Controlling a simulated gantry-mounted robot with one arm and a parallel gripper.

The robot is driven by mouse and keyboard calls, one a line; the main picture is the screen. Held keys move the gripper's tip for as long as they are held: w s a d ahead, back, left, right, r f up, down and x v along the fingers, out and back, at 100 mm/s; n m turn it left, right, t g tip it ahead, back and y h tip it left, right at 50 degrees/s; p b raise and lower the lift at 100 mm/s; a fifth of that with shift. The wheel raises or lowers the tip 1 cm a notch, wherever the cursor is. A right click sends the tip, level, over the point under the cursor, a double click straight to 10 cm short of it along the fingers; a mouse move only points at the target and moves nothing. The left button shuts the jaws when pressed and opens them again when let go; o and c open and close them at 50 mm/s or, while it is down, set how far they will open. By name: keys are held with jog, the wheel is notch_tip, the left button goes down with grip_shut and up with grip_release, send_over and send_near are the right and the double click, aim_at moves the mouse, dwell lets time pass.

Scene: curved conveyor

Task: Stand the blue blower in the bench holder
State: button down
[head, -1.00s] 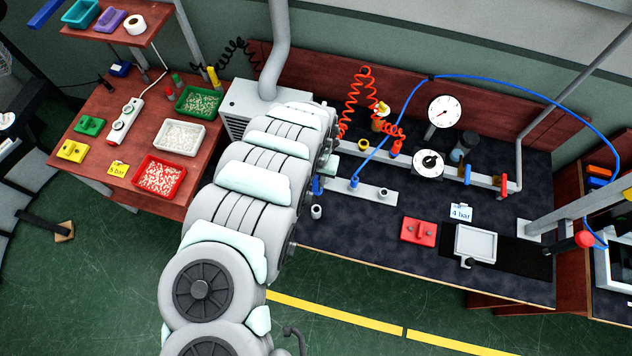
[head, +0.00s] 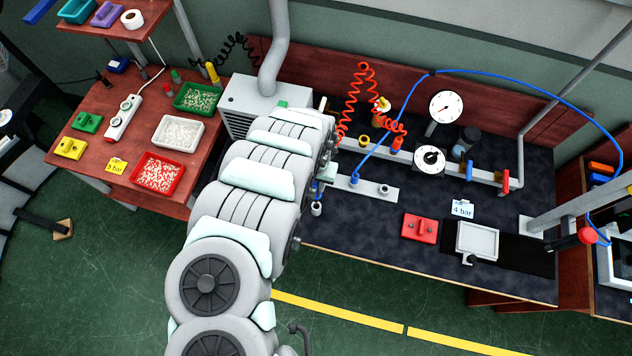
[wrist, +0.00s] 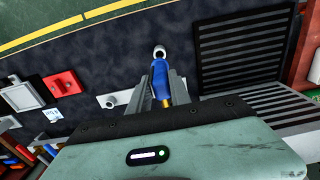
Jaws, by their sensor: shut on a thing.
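The blue blower (wrist: 160,78) is between the two grey fingers of my gripper (wrist: 161,84) in the wrist view, and the fingers are shut on it. Its far end points toward a small grey ring-topped cup (wrist: 159,50), which looks like the bench holder. The cup also shows in the head view (head: 316,208), at the front left of the dark bench mat. The blower's end overlaps the cup in the wrist view; I cannot tell whether it is inside or just above. In the head view my arm hides most of the gripper, with only a little blue visible.
A grey rail (head: 365,190) with short fittings lies right of the cup. A red block (head: 419,228) and a grey tray (head: 478,241) stand further right. A vented grey box (head: 250,100) is behind my arm. The mat's front edge is close by the cup.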

aim_at(316, 196)
jog(key=shift+f+b, duration=1.15)
jog(key=shift+f, duration=0.65)
jog(key=shift+f+b, duration=2.55)
jog(key=shift+f, duration=0.95)
jog(key=c, duration=1.1)
grip_release()
notch_tip(316, 196, up, 10)
jog(key=shift+f+p, duration=0.2)
jog(key=shift+p, duration=0.9)
jog(key=shift+r, duration=0.65)
jog(key=shift+d, duration=0.1)
